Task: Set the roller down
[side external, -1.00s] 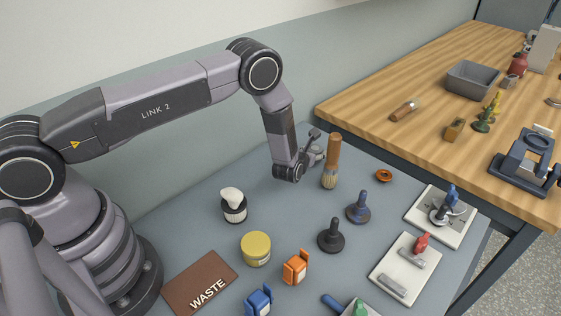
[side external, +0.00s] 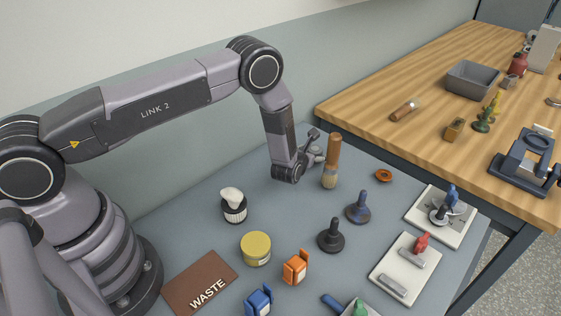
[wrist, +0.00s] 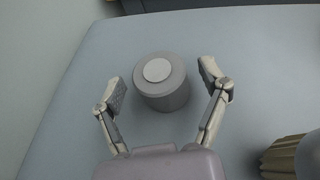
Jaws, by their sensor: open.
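A grey cylinder with a pale round disc on its top, which looks like the roller (wrist: 162,90), stands upright on the blue-grey table in the wrist view. My gripper (wrist: 161,78) is open, with one finger on each side of the roller and a visible gap to both. In the side external view my gripper (side external: 310,152) is low over the far part of the table, and the roller is largely hidden there by my gripper.
A wooden-handled brush (side external: 333,160) stands close to the right of my gripper; its bristles (wrist: 291,158) show in the wrist view. An orange ring (side external: 384,175), a blue-handled stamp (side external: 359,207) and a black-handled stamp (side external: 331,236) stand nearby. Clear table lies left of my gripper.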

